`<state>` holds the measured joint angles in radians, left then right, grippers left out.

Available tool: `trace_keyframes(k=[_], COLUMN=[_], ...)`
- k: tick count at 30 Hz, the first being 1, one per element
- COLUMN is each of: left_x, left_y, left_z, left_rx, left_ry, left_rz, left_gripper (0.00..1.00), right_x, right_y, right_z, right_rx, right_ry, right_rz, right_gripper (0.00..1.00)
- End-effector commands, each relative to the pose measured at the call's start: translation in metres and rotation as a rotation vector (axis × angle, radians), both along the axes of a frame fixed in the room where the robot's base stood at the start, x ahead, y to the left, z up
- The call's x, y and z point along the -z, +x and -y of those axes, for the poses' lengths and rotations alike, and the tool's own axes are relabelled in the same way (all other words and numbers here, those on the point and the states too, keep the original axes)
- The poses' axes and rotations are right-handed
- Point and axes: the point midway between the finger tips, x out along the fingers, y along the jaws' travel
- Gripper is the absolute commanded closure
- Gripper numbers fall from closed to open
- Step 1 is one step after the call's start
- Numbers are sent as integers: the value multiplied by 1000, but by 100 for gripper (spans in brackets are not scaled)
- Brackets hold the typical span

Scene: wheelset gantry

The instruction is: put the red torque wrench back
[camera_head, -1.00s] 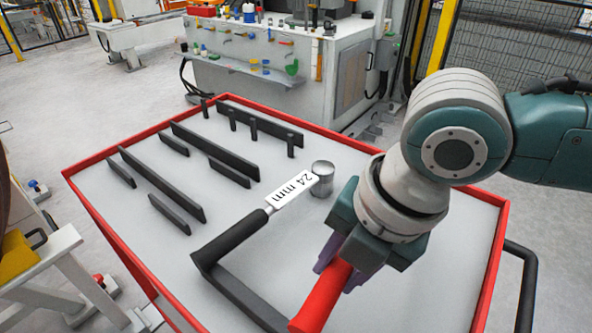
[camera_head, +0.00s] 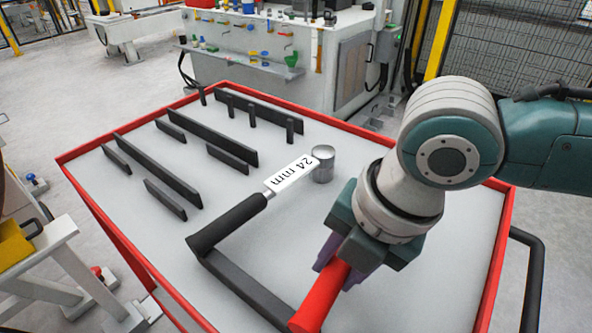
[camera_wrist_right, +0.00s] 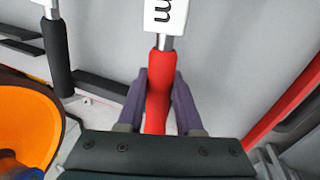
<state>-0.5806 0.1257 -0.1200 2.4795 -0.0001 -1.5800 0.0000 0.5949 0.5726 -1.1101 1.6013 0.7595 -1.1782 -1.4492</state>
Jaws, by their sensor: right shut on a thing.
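The red torque wrench shows as a red handle (camera_head: 321,297) in the head view, sloping to the lower left. My right gripper (camera_head: 336,262) is shut on that handle above the cart. In the wrist view its two purple fingers (camera_wrist_right: 160,88) stand on either side of the red handle (camera_wrist_right: 158,95), and a metal shaft with a white label (camera_wrist_right: 165,17) runs upward. In the head view the wrench's far end is hidden by my gripper and arm. I cannot tell whether the wrench touches the cart. My left gripper is not in view.
A red-rimmed grey cart (camera_head: 438,268) fills the middle. A black-handled wrench (camera_head: 228,224) marked 24 mm lies left of the red handle. Several upright black dividers (camera_head: 152,176) stand at far left. A black bar (camera_head: 243,290) lies near the front. A workbench (camera_head: 290,70) stands behind.

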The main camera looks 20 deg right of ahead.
Motion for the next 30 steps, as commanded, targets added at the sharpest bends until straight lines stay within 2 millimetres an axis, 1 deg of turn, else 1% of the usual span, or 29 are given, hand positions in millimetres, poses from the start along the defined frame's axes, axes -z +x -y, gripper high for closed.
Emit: trace_keyframes(k=[14,15,24,30], left_x=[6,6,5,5], left_y=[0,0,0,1], left_z=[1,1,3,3], left_rx=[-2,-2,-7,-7], left_ry=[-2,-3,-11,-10], left_rz=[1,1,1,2], left_gripper=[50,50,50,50], right_x=[10,9,9,10], right_y=[0,0,0,-1], right_z=[0,0,0,0], right_rx=[-1,-1,-1,0], right_ry=[0,1,1,-1], right_rz=[2,2,1,-2], right_gripper=[100,63,30,30])
